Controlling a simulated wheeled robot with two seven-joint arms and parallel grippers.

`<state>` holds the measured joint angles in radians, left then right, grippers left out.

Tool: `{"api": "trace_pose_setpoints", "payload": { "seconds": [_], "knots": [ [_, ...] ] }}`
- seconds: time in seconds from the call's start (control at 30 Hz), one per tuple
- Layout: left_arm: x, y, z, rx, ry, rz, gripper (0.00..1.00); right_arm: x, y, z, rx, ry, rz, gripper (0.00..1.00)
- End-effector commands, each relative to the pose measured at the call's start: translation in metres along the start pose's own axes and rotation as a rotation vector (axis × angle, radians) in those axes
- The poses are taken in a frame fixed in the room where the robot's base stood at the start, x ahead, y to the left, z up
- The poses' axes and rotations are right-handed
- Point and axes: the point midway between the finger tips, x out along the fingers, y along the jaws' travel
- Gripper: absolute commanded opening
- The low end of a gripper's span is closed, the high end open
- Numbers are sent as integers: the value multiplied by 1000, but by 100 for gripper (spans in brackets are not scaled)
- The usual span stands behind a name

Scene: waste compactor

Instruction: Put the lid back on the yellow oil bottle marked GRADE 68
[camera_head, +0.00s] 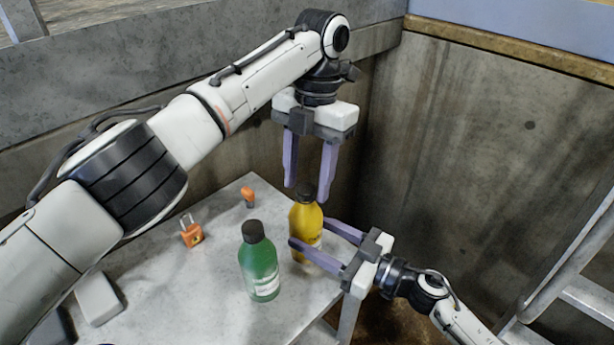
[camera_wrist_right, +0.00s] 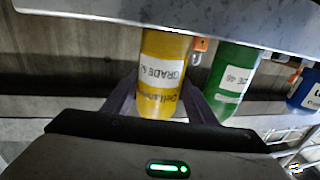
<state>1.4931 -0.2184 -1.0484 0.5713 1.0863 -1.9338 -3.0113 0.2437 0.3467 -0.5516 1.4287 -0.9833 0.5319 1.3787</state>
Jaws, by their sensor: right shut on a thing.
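The yellow oil bottle (camera_head: 304,222) stands upright near the right edge of the grey table. A dark lid (camera_head: 306,191) sits at its top; I cannot tell how tightly it is seated. My right gripper (camera_head: 308,232) is shut on the bottle's body from the right. In the right wrist view the yellow bottle (camera_wrist_right: 165,75) is between the two fingers, with a white label reading GRADE and a partly hidden number. My left gripper (camera_head: 309,192) points down over the bottle, its fingers apart on either side of the lid.
A green bottle (camera_head: 260,265) with a dark cap stands just left of the yellow one. An orange padlock (camera_head: 192,233) and a small orange-topped item (camera_head: 248,195) lie on the table (camera_head: 190,290). A blue container (camera_wrist_right: 304,90) shows in the wrist view. Concrete walls rise behind.

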Motion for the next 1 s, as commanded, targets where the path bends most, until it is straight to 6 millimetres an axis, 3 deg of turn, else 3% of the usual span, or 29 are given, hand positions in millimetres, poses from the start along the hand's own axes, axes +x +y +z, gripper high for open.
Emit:
{"api": "trace_pose_setpoints", "payload": {
  "seconds": [0.27, 0.67, 1.0],
  "knots": [
    [-1, 0, 0, -1, 0, 0, 45, 0, 0, 0, 0, 0, -1, 0],
    [-42, 1, -6, -3, -1, 6, 45, 0, 0, 0, 1, 0, -1, 0],
    [-44, 0, -7, -3, -1, -1, 42, 0, 0, 0, 1, 0, -1, 0]
  ]
}}
